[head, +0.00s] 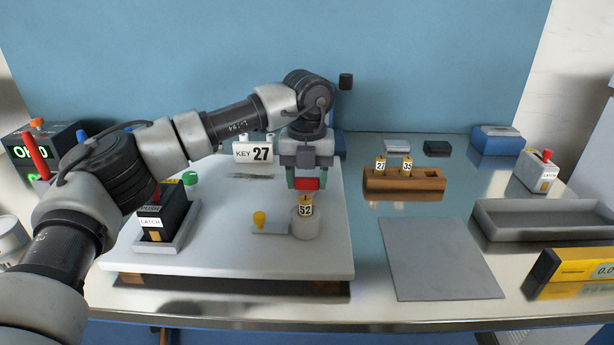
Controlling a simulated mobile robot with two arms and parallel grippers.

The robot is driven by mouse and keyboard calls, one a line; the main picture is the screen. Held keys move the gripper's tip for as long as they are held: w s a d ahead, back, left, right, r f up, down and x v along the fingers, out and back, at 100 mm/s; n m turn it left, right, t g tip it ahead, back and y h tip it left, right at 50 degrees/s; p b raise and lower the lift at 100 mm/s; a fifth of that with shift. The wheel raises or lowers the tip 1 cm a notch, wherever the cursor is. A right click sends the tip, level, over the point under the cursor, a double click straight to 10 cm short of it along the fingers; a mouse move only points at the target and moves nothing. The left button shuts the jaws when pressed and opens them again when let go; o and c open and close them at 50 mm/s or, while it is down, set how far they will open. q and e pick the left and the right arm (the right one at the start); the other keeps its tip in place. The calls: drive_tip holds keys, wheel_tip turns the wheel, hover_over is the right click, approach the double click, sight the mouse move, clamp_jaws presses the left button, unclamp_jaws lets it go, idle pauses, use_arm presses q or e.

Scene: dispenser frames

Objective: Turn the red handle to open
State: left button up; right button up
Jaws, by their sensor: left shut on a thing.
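My left gripper (307,182) points down over the white board and is shut on a red piece, which I take to be the red handle (307,184). Its fingers cover much of the red piece. Directly below it, a yellow piece tagged 52 (305,206) stands upright in a round light-grey holder (305,226). Whether the red piece touches the tagged piece is hard to tell. A separate red lever (37,158) stands at the far left, beside the dark display box. My right gripper is not in view.
A "KEY 27" sign (254,152) stands at the board's back. A black latch box (158,217) sits in a tray at the left. A wooden rack (403,181) holds pieces tagged 27 and 35. A grey mat (440,265) and a grey tray (545,222) are at the right.

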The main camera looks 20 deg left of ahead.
sight(307, 178)
use_arm(q)
drive_tip(key=shift+r, duration=0.1)
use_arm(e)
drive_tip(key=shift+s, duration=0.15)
use_arm(q)
drive_tip(key=m+p, duration=0.2)
drive_tip(key=m, duration=0.2)
drive_tip(key=shift+m, duration=0.9)
drive_tip(key=m+p, duration=0.1)
drive_tip(key=m, duration=0.5)
drive_tip(key=m+p, duration=0.1)
drive_tip(key=m, duration=0.4)
drive_tip(key=shift+m, duration=0.4)
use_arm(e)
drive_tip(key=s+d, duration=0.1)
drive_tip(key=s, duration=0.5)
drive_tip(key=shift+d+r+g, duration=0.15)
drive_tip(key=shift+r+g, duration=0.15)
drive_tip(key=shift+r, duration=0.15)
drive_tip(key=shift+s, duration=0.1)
use_arm(q)
drive_tip(key=o, duration=0.9)
drive_tip(key=shift+o, duration=0.2)
wheel_tip(307, 178, up, 11)
